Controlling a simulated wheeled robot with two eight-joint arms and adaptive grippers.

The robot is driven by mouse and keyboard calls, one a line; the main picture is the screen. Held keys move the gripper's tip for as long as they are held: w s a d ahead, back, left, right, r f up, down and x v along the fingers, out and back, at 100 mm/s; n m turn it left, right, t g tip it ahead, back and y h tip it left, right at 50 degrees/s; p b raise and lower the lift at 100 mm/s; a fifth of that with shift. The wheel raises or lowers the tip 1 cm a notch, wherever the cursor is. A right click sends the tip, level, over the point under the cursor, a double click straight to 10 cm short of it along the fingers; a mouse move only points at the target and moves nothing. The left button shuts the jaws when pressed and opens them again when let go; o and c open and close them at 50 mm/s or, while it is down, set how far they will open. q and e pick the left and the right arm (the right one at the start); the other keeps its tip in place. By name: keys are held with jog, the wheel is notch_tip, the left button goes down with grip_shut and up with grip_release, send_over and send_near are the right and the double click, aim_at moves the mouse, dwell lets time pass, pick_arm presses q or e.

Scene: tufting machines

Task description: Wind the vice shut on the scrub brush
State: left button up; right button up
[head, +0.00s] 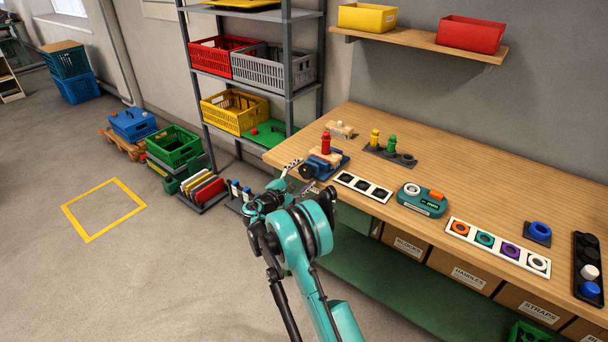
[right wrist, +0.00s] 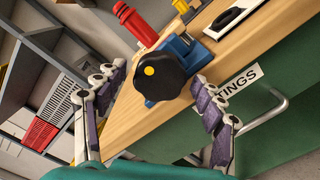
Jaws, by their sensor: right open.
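The blue vice (head: 334,168) stands at the left front edge of the wooden bench. A wooden block with a red knob, apparently the scrub brush (head: 326,146), sits in or on it; whether the jaws touch it I cannot tell. In the right wrist view the vice's round black handwheel (right wrist: 160,77) with a yellow dot faces me, with the blue vice body (right wrist: 200,47) and the brush's red knob (right wrist: 136,24) behind it. My right gripper (head: 300,179) is open, its fingers on either side of the handwheel, apparently not touching it. My left gripper is out of view.
On the bench (head: 480,190) are a white three-hole plate (head: 362,187), a teal device (head: 421,200), a peg holder (head: 388,151) and a ring strip (head: 497,247). A shelf rack (head: 290,95) with crates stands behind left. Open floor lies left.

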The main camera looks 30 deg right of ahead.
jog(key=v, duration=1.1)
jog(key=shift+s+a, duration=0.15)
jog(key=shift+a, duration=0.15)
jog(key=s+a+r+m+y, duration=0.1)
jog(key=s+r+m+y, duration=0.2)
jog(key=s, duration=0.4)
jog(key=s+a+r+m+y, duration=0.2)
jog(key=s+r+y, duration=0.1)
jog(key=s+y, duration=0.3)
jog(key=s+a+f+m+y, duration=0.1)
jog(key=s+a+m+y, duration=0.2)
jog(key=s+a, duration=0.3)
jog(key=s+a+f+m+y, duration=0.2)
jog(key=s+a, duration=0.4)
jog(key=s, duration=0.8)
jog(key=m+y, duration=0.1)
jog(key=y, duration=0.1)
jog(key=shift+s+y, duration=0.3)
jog(key=shift+a, duration=0.1)
jog(key=shift+c, duration=0.2)
